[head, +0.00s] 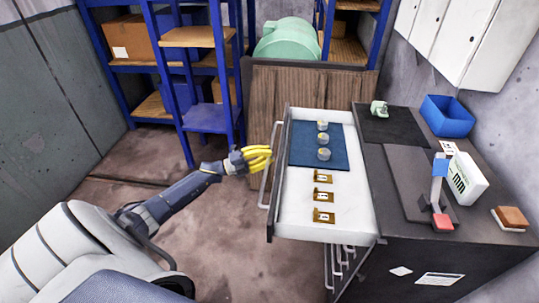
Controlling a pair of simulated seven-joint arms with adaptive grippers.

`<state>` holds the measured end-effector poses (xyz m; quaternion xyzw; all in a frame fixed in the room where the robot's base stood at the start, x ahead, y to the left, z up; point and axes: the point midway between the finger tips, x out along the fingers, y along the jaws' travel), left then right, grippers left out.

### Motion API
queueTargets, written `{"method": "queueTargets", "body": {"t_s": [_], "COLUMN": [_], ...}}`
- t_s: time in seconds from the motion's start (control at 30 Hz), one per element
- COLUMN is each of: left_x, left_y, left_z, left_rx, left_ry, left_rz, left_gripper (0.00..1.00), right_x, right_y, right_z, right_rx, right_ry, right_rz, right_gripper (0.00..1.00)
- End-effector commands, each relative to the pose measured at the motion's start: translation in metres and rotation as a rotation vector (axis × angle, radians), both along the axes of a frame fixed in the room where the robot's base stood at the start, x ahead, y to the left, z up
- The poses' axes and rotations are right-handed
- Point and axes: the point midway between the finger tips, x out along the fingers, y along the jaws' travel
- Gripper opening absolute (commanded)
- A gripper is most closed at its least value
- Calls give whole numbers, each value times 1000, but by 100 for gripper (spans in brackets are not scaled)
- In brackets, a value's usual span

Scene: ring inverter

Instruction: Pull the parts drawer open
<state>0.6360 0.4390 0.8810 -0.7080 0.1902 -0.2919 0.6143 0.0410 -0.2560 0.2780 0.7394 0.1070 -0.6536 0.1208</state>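The parts drawer (325,232) is pulled well out of the dark cabinet. It is white inside, with a long handle bar (265,190) along its front at the left. My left gripper (266,158), with yellow fingers, is at the middle of that bar, its tips at or very near it. I cannot tell whether the fingers are closed around the bar. In the drawer, several small clear round containers (323,154) stand on a blue mat (337,145), and several brass-coloured parts (323,196) lie on the bare white floor. My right gripper is not in view.
The cabinet top holds a blue bin (447,115), a dark mat (404,180) with a red and blue tool, a white box (467,180) and an orange-brown block (512,217). A wooden crate (300,100) stands behind the drawer. The floor left of it is open.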

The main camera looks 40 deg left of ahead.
Motion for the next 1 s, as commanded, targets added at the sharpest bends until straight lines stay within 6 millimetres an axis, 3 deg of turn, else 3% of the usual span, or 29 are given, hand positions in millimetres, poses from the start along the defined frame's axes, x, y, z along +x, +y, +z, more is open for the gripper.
{"method": "queueTargets", "body": {"t_s": [0.03,0.23,0.63,1.0], "left_x": [2,1,-6,-52], "left_y": [3,2,6,45], "left_z": [4,3,-1,-12], "left_rx": [-1,0,1,1], "left_ry": [-7,-4,0,1], "left_rz": [6,4,1,3], "left_gripper": [9,33,33,33], "right_x": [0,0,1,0], "right_y": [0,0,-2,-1], "right_z": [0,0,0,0], "right_rx": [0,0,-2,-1], "right_ry": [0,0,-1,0], "right_rz": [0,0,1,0], "right_gripper": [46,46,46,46]}}
